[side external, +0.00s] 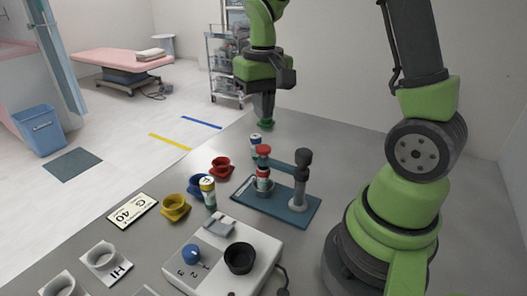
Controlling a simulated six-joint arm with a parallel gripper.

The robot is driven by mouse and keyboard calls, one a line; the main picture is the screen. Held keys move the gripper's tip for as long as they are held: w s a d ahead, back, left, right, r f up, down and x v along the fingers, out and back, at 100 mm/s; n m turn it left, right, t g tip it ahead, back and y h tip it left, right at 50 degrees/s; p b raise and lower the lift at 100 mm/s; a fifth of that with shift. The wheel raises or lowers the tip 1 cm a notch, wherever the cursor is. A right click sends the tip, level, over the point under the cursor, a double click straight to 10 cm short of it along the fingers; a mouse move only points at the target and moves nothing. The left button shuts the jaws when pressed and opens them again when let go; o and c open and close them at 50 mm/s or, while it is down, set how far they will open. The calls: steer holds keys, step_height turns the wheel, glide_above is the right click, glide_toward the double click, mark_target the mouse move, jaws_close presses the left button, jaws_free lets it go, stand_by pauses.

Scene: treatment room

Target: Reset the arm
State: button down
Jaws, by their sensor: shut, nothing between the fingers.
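My arm comes in from the right, and my gripper (264,123) points down above the far part of the grey table (330,155). Its fingers are together, with nothing seen between them. A red-and-white vial (263,174) sits in a holder under the knob.
Red (221,167), blue (196,184) and yellow (174,207) cups stand left of the press, with a labelled vial (208,191) among them. A white device (215,275) with a blue dial and black well is in front. The far right tabletop is clear.

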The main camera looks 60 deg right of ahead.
steer(key=shift+r, duration=0.2)
steer(key=s+a+r+n+t+y, duration=0.2)
steer(key=s+a+r+t, duration=0.5)
steer(key=s+a+r, duration=0.3)
steer(key=shift+s+a, duration=0.15)
steer(key=shift+s, duration=1.05)
steer(key=shift+r, duration=0.1)
